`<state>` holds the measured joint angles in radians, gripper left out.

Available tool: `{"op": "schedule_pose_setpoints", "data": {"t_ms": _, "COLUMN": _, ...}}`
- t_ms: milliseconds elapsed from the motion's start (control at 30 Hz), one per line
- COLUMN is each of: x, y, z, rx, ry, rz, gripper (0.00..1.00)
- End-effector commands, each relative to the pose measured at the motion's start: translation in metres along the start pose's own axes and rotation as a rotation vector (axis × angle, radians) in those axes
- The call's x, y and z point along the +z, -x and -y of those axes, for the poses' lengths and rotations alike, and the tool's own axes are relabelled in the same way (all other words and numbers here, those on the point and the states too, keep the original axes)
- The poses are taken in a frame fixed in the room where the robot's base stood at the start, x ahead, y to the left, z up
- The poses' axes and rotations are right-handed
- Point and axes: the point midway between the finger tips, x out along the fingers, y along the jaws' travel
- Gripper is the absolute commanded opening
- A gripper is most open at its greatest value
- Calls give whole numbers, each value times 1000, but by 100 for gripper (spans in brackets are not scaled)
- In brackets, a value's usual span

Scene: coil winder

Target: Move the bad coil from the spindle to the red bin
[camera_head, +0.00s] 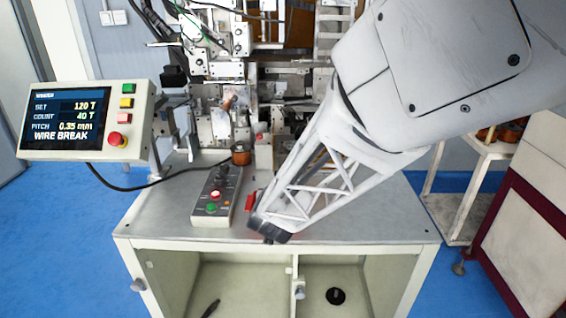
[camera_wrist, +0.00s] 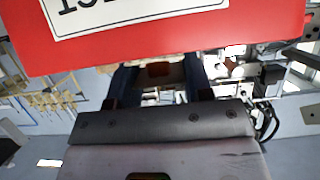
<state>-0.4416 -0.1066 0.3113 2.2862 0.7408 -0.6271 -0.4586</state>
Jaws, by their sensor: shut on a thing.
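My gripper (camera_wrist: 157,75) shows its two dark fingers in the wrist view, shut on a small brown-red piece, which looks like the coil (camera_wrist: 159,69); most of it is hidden. In the head view my arm reaches down over the table's front part; the fingers and held piece cannot be made out there. A large red panel with a white label (camera_wrist: 140,35), seemingly the red bin, fills the top of the wrist view. A small red patch (camera_head: 250,201) shows beside my arm in the head view. The spindle cannot be clearly made out.
A copper-coloured roll (camera_head: 241,155) stands on the table behind a control box (camera_head: 217,195) with lit buttons. The display (camera_head: 72,118) reads WIRE BREAK. The winder (camera_head: 220,75) stands behind. The table top (camera_head: 365,215) is clear on the right.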

Motion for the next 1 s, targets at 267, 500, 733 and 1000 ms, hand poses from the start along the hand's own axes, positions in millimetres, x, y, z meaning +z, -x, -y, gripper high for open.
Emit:
{"op": "schedule_pose_setpoints", "data": {"t_ms": 267, "x": 5, "y": -2, "z": 0, "rx": 0, "ry": 1, "rz": 0, "gripper": 24}}
{"op": "schedule_pose_setpoints", "data": {"t_ms": 500, "x": 8, "y": -3, "z": 0, "rx": -1, "ry": 0, "rz": 0, "gripper": 24}}
{"op": "schedule_pose_setpoints", "data": {"t_ms": 733, "x": 8, "y": -3, "z": 0, "rx": 0, "ry": 0, "rz": 0, "gripper": 72}}
{"op": "schedule_pose_setpoints", "data": {"t_ms": 1000, "x": 8, "y": -3, "z": 0, "rx": 0, "ry": 0, "rz": 0, "gripper": 72}}
